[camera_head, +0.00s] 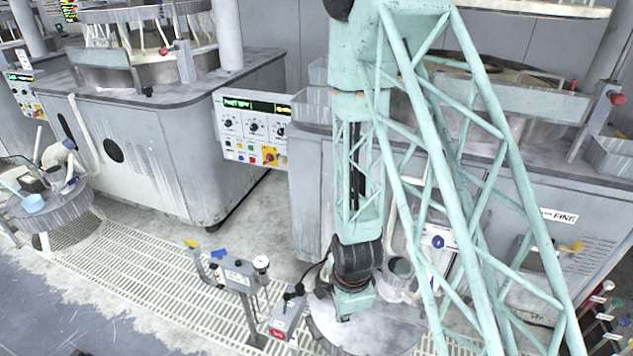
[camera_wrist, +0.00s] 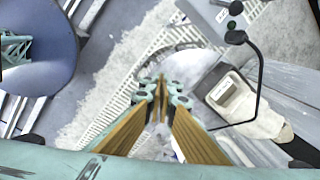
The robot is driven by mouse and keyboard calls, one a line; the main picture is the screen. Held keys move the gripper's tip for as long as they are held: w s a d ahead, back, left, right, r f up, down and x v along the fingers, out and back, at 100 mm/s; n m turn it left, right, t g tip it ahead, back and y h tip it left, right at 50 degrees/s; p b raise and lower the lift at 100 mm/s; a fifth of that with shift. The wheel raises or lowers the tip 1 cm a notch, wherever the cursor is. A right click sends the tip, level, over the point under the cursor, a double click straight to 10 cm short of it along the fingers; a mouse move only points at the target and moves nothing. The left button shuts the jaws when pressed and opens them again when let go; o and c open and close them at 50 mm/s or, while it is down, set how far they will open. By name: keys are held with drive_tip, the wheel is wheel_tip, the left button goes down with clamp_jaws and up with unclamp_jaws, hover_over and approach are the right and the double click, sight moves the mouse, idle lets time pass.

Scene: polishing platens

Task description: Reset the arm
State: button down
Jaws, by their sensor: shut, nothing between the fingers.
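My arm hangs down in the head view, its teal lattice links crossing the middle and right of the picture. My gripper (camera_head: 346,312) is at its lower end, over a round grey surface (camera_head: 385,332) in front of the right machine. In the wrist view my gripper (camera_wrist: 162,88) points away from the camera, with its two brown-and-teal fingers close together. The fingers are shut and nothing shows between them. In the head view the fingertips are small and partly hidden, so I cannot tell their exact height above the surface.
A control panel (camera_head: 252,128) stands left of my arm. A grey post-mounted box (camera_head: 240,275) and a box with a red label (camera_head: 286,315) stand close left of my gripper. A white object with a black end (camera_wrist: 245,105) lies right of the fingers. Floor grating (camera_head: 150,262) extends left.

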drive_tip(key=s+d+r+n, duration=0.1)
drive_tip(key=d+r+n, duration=0.15)
drive_tip(key=r, duration=0.75)
drive_tip(key=s+d+r+n+t, duration=0.1)
drive_tip(key=d+r+n, duration=0.15)
drive_tip(key=r, duration=0.75)
drive_tip(key=s+d+r+n, duration=0.1)
drive_tip(key=d+r+n, duration=0.15)
drive_tip(key=r, duration=0.85)
drive_tip(key=s+d+r+n, duration=0.3)
drive_tip(key=s+r+n, duration=0.1)
drive_tip(key=s+r, duration=0.6)
drive_tip(key=s+d+r+n+t, duration=0.1)
drive_tip(key=s+d+r+n, duration=0.2)
drive_tip(key=s+r, duration=0.7)
drive_tip(key=shift+s+d+n, duration=0.15)
drive_tip(key=shift+s+n, duration=0.4)
drive_tip(key=shift+s, duration=0.5)
